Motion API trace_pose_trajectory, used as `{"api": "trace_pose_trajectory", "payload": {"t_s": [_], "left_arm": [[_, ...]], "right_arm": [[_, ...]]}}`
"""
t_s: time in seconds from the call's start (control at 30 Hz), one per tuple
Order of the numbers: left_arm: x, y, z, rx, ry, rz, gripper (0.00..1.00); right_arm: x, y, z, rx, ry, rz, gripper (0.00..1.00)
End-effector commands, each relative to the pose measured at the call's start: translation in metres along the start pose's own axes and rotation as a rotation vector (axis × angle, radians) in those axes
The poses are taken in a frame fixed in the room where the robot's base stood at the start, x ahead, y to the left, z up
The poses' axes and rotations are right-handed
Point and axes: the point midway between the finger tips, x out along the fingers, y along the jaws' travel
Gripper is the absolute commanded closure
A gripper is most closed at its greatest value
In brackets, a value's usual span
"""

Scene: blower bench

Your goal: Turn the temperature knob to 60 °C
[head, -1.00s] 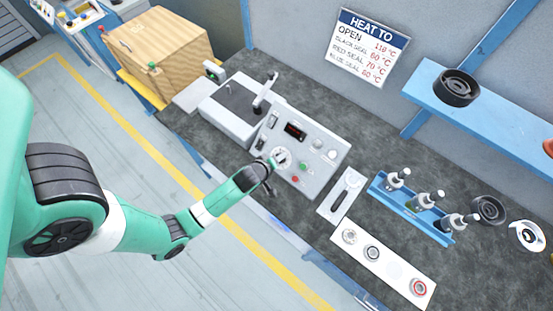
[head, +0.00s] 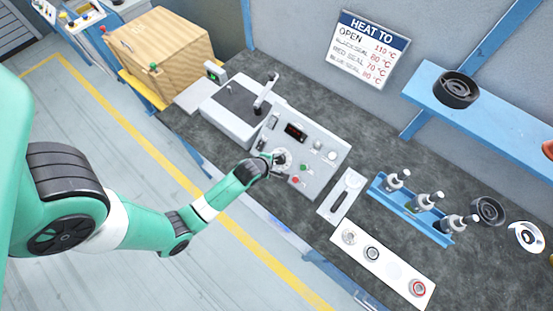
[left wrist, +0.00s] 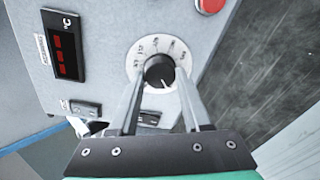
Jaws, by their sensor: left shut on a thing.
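The temperature knob (left wrist: 159,71) is a black cap on a white, numbered dial (left wrist: 142,50). My left gripper (left wrist: 160,76) is shut on it, one finger on each side. A white pointer mark on the knob faces the lower edge of the picture; the dial numbers are too small to read surely. In the head view the dial (head: 284,158) sits low on the sloped grey control panel (head: 322,146), partly covered by my left gripper (head: 276,159). A dark display with red digits (left wrist: 64,57) is beside the dial; its value is unreadable. My right gripper is out of view.
A green button (head: 304,168) and a red button (head: 296,180) sit close to the dial. A bottle rack (head: 408,208) and a white strip with rings (head: 352,252) lie to the right. A "HEAT TO" sign (head: 368,49) hangs on the wall.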

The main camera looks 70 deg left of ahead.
Motion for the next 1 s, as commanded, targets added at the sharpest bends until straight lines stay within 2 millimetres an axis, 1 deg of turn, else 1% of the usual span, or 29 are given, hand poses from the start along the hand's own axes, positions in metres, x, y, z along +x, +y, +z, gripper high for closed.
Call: {"api": "trace_pose_trajectory", "payload": {"t_s": [0.13, 0.3, 0.73, 0.77, 0.9, 0.93, 1.0], "left_arm": [[-0.0002, 0.0004, 0.0002, -0.061, -0.004, -0.006, 1.00], [0.0000, 0.0002, 0.0001, -0.097, -0.006, -0.009, 1.00], [0.0001, -0.0001, -0.0001, -0.108, -0.007, -0.011, 1.00], [0.0001, -0.0001, -0.0001, -0.108, -0.007, -0.011, 0.50], [0.0001, -0.0001, -0.0002, -0.107, -0.006, -0.011, 0.25], [0.0001, -0.0001, -0.0002, -0.107, -0.006, -0.011, 0.22], [0.0001, -0.0001, -0.0002, -0.107, -0.006, -0.011, 0.22]], "right_arm": [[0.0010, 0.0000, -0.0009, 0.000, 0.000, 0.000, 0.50], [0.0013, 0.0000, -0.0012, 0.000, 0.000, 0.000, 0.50], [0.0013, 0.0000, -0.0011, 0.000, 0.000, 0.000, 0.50], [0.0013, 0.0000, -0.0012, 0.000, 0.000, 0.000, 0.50], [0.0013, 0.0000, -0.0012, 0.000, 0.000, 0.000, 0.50], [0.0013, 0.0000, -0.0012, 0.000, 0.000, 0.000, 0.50], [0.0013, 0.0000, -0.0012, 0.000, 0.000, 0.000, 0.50]]}}
